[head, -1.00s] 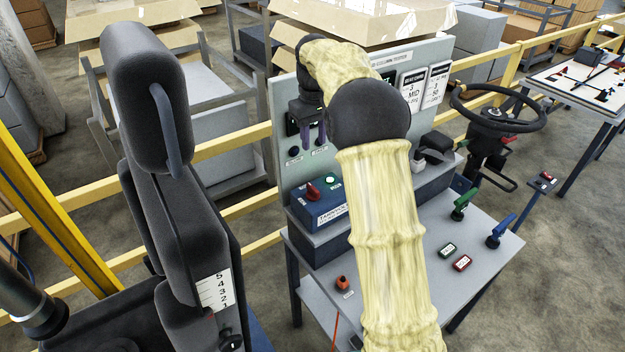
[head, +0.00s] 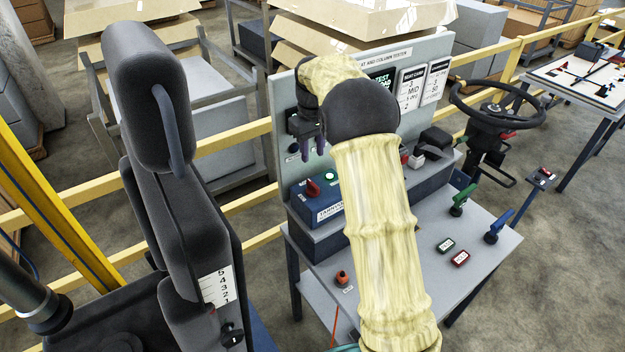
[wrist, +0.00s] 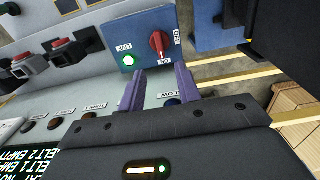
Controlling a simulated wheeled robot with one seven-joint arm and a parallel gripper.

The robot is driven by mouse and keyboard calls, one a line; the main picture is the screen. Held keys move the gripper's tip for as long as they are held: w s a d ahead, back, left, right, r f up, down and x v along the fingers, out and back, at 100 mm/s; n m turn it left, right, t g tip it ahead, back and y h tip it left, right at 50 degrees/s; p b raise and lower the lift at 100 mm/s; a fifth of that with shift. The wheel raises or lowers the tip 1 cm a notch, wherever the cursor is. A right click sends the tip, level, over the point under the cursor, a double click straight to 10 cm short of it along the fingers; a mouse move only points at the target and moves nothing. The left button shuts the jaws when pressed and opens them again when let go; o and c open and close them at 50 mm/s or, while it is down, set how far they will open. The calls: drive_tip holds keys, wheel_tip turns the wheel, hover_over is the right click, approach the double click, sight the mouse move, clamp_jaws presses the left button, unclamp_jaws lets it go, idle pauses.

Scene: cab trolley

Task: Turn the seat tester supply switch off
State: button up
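The supply switch is a red rotary knob (wrist: 159,44) on a blue box, with OFF and ON labels beside it. Its handle lies in line with the ON label, and the green lamp (wrist: 129,60) beside it looks lit. In the head view the red knob (head: 312,188) and green lamp (head: 329,176) sit on top of the blue box (head: 331,209) on the tester bench. My gripper (head: 312,146) is above and behind the knob, against the upright panel's side. Its purple fingers (wrist: 159,88) are apart and empty, and the knob lies beyond them, not touched.
The upright panel (head: 281,100) stands close behind my gripper. A black seat (head: 185,215) stands to the left. The bench (head: 400,262) carries levers and small buttons. A steering wheel (head: 497,112) stands to the right. In the wrist view, red buttons (wrist: 70,53) sit left of the box.

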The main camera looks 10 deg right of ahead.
sight(313, 183)
wheel_tip(313, 183, down, 11)
drive_tip(key=p, duration=0.2)
drive_tip(key=shift+f+p, duration=0.1)
drive_tip(key=shift+p, duration=0.2)
clamp_jaws()
